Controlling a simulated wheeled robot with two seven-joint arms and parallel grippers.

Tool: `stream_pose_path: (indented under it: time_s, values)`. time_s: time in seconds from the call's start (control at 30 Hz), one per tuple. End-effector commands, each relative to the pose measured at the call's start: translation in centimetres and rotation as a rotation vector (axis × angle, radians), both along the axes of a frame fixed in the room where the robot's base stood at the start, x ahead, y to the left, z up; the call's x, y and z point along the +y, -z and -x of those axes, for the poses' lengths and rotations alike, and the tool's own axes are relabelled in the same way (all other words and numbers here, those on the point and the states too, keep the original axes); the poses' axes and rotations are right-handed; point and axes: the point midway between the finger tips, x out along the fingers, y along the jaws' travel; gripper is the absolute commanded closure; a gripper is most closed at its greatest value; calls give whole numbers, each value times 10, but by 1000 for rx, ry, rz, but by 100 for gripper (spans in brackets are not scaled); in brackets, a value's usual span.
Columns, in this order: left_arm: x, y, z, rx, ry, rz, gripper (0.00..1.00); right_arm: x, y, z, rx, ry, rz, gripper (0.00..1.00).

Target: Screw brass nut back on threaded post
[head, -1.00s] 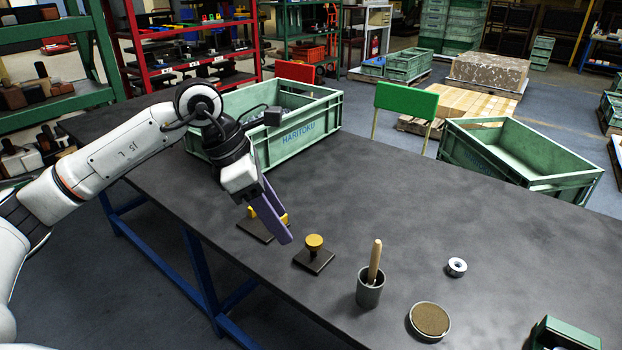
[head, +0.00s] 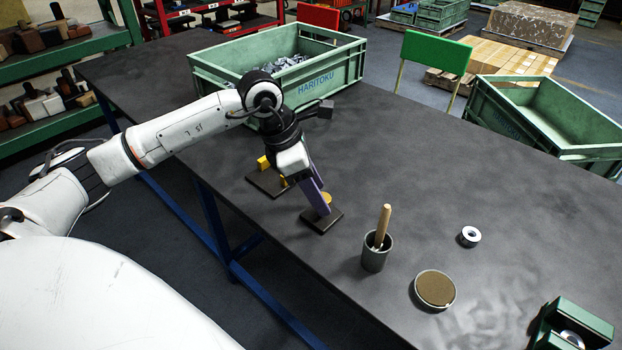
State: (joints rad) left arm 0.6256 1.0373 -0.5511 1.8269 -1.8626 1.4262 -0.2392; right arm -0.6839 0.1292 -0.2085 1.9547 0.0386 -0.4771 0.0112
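A round brass-coloured piece (head: 327,198), seemingly the brass nut, shows at the small dark square plate (head: 321,222). My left gripper's purple finger hides most of it. Whether it sits on a threaded post cannot be seen. A second dark plate (head: 262,186) lies farther back left, with yellow parts (head: 264,163) on or above it, partly behind the gripper. My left gripper (head: 320,206) points down at the nearer plate, its fingertip overlapping the brass piece in the picture. I cannot tell whether it touches or grips it. My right gripper is not in view.
On the dark table (head: 420,160) stand a grey cup (head: 375,256) with a wooden-handled tool (head: 383,226), a round brown-topped pad (head: 435,289), a metal ring (head: 469,236) and a green device (head: 575,325). A green crate (head: 330,82) of metal parts stands behind. The table's middle is clear.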

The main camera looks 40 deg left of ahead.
Motion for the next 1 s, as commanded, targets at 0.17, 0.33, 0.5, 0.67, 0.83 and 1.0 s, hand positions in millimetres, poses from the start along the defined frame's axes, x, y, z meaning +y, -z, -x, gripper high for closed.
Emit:
stream_pose_path:
  time_s: [0.17, 0.33, 0.5, 0.67, 0.83, 1.0]
  values:
    - [-1, 2, -1, -1, 1, 0, 49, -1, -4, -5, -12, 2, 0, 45]
    - [-1, 2, -1, -1, 1, 0, 58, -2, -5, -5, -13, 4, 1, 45]
    - [-1, 2, -1, -1, 1, 0, 86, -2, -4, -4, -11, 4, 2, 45]
    - [0, 2, -1, -2, 19, 0, 93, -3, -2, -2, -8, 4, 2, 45]
    - [1, 2, -4, -3, 184, 1, 93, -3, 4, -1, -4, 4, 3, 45]
    - [2, 2, -5, -3, 329, 0, 93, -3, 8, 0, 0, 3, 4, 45]
